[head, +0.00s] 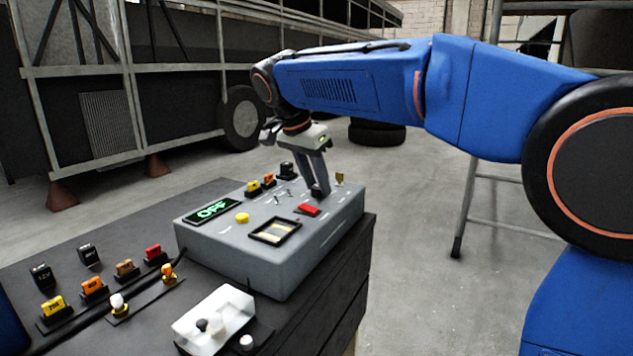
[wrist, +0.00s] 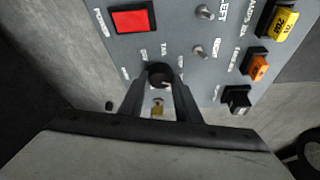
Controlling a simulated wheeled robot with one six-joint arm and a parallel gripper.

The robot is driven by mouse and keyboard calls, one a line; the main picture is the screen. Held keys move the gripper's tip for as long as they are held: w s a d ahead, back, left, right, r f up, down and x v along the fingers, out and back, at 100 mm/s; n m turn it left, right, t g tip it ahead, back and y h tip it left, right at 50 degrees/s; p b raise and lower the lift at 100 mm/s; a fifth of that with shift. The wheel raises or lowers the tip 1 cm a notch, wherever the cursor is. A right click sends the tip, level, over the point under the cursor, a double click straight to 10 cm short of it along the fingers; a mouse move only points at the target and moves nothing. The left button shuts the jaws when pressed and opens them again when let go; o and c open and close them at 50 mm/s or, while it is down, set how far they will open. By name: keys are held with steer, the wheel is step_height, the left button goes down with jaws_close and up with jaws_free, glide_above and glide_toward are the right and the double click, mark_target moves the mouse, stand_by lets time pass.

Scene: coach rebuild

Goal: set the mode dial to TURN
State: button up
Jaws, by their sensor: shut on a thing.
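The mode dial (wrist: 159,74) is a round black knob on the sloping grey control box (head: 230,243), with small white labels around its far side in the wrist view. My gripper (wrist: 160,83) is shut on the dial, one finger on each side. In the head view my gripper (head: 319,191) reaches down onto the right part of the box, and its fingers hide the dial. The labels are too small and blurred to read surely, and I cannot tell which one the dial points at. A display (head: 211,210) on the box reads OFF in green.
A red button (head: 308,210), yellow button (head: 242,218), framed gauge (head: 274,231) and two toggle switches (wrist: 204,12) sit near the dial. A brass piece (wrist: 158,107) is close beside it. Several coloured fuses (head: 53,306) stand on the dark bench left, near a clear box (head: 214,318).

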steer(key=o, duration=1)
steer(key=v, duration=1.7)
steer(key=shift+a+r, duration=0.1)
steer(key=shift+r, duration=0.05)
steer(key=shift+s, duration=0.1)
steer(key=s+d+f+n+y, duration=0.1)
steer(key=s+d+f+n, duration=0.1)
steer(key=s+d+f, duration=0.3)
steer(key=s+d+f+n, duration=0.1)
steer(key=d+f+n, duration=0.15)
steer(key=d, duration=0.55)
steer(key=s+d+f+n+y, duration=0.1)
steer(key=s+d+f, duration=0.2)
steer(key=d+f, duration=0.25)
steer(key=s+d+f+n, duration=0.1)
steer(key=s+d+f, duration=0.2)
steer(key=s+f, duration=0.3)
steer(key=s+d+f+n+t+y, duration=0.1)
steer(key=s+d+f, duration=0.3)
steer(key=f, duration=0.6)
steer(key=s+d+f+n, duration=0.2)
steer(key=s+d+f, duration=0.1)
steer(key=s+f, duration=0.5)
steer(key=shift+s+d+f+t, duration=0.2)
steer(key=shift+d+t, duration=0.1)
steer(key=shift+t, duration=0.1)
